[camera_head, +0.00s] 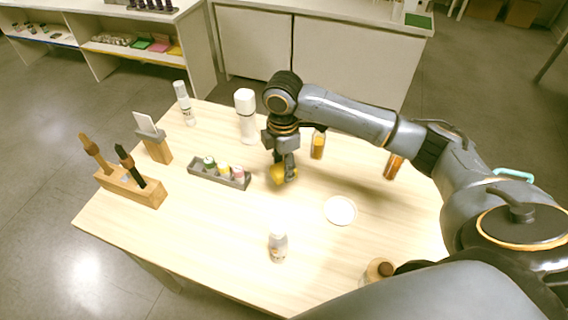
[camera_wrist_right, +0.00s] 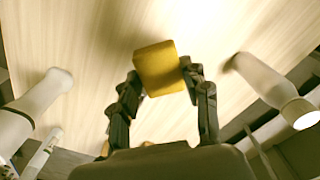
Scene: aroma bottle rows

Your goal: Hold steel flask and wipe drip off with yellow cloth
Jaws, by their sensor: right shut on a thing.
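My right gripper (camera_head: 283,168) is shut on the yellow cloth (camera_head: 280,174), over the middle of the table. In the wrist view the cloth (camera_wrist_right: 158,68) looks like a folded, blocky yellow piece between the two fingertips (camera_wrist_right: 162,80). A small pale grey bottle with a light cap (camera_head: 278,246) stands upright near the front of the table, apart from the gripper; it may be the steel flask, but I cannot tell for sure. No drip can be made out. My left gripper is not in view.
A grey tray of small jars (camera_head: 219,174) is left of the gripper. A tall white bottle (camera_head: 246,118) and amber bottles (camera_head: 318,146) stand behind. A white saucer (camera_head: 340,211) lies right. A wooden tool holder (camera_head: 130,187) is at the left edge. A brown-capped bottle (camera_head: 379,270) stands front right.

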